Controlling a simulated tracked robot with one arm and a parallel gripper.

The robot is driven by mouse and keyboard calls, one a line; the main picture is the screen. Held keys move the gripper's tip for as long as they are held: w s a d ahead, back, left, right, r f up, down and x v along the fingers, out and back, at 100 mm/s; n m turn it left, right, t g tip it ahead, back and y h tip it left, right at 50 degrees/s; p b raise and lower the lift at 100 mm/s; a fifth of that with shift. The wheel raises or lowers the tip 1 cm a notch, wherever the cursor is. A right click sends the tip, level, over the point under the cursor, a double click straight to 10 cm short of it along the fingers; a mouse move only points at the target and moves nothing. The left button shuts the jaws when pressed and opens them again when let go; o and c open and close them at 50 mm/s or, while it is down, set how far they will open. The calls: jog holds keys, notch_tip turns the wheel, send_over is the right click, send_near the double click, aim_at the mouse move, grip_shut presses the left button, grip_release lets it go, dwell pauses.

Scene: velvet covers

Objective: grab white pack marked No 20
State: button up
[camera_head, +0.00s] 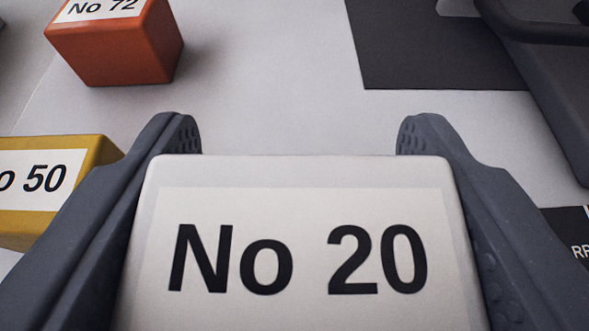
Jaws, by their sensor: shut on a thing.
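The white pack marked No 20 (300,205) fills the lower middle of the view, its label facing me. My gripper (300,140) has one dark grey finger on each side of the pack and is shut on it. The fingertips reach a little past the pack's far edge. The pack's lower part is cut off by the frame, and I cannot tell whether it is lifted off the surface.
A yellow pack marked 50 (95,150) lies close by the left finger. An orange pack marked No 72 (115,50) stands at the upper left. A dark flat patch (430,50) and a dark grey object (540,75) are at the upper right. The pale surface (280,80) ahead is clear.

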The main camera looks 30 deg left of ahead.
jog(key=s+d, duration=0.3)
jog(key=s+d+p, duration=0.1)
jog(key=s, duration=0.1)
jog(key=shift+s+d+r, duration=0.1)
jog(key=shift+d+r, duration=0.05)
jog(key=shift+r, duration=0.25)
jog(key=s+d+b, duration=0.1)
jog(key=s+b, duration=0.1)
jog(key=b, duration=0.4)
jog(key=s+d+b, duration=0.2)
jog(key=b, duration=0.3)
jog(key=shift+s+d+r+b, duration=0.15)
jog(key=shift+d+b, duration=0.15)
jog(key=shift+b, duration=0.1)
